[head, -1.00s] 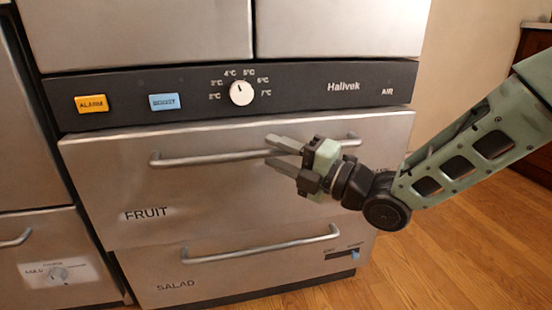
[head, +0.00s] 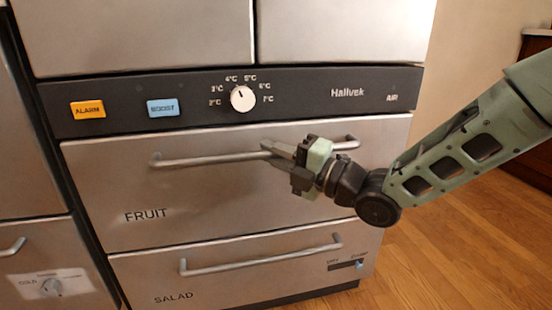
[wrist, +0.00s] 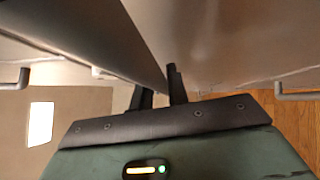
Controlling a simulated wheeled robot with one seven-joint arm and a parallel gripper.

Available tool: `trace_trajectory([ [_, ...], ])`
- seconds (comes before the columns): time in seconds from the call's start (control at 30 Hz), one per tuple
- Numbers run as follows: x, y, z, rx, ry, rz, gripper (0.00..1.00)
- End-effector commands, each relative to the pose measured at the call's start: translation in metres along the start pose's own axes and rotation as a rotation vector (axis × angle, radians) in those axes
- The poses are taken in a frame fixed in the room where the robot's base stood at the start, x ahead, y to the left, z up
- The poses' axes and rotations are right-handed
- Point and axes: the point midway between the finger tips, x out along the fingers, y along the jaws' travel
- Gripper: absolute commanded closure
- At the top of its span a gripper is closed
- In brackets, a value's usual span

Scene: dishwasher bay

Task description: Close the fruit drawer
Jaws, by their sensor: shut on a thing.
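The fruit drawer (head: 230,215) is a wide steel front lettered FRUIT, below the dark control panel. Its front sits close to flush with the panel above and the salad drawer below; I cannot tell whether a small gap is left. Its long bar handle (head: 205,159) runs across the upper part of the front. My gripper (head: 281,151) comes in from the right and is shut on the right half of this handle. The fingers partly hide the bar there. In the wrist view the fingers (wrist: 160,88) show close up against steel surfaces.
The salad drawer (head: 225,282) with its own handle (head: 260,256) lies directly below. The control panel (head: 305,95) above carries alarm and boost buttons and a dial. Steel doors stand above it. Bare wooden floor (head: 465,255) is open to the right.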

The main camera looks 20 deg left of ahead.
Motion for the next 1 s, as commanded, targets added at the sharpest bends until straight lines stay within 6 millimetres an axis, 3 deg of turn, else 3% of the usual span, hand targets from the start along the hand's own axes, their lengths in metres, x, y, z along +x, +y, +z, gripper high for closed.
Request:
trace_trajectory([
  [0.2, 0.001, 0.0, 0.005, 0.001, -0.011, -0.003, 1.0],
  [0.23, 0.001, 0.0, 0.005, 0.001, -0.011, -0.003, 0.81],
  [0.3, 0.001, -0.001, 0.004, 0.001, -0.011, -0.003, 0.62],
  [0.77, -0.001, 0.0, 0.003, 0.001, -0.007, -0.003, 0.62],
  [1.0, -0.034, 0.003, 0.004, 0.003, -0.01, -0.007, 0.62],
])
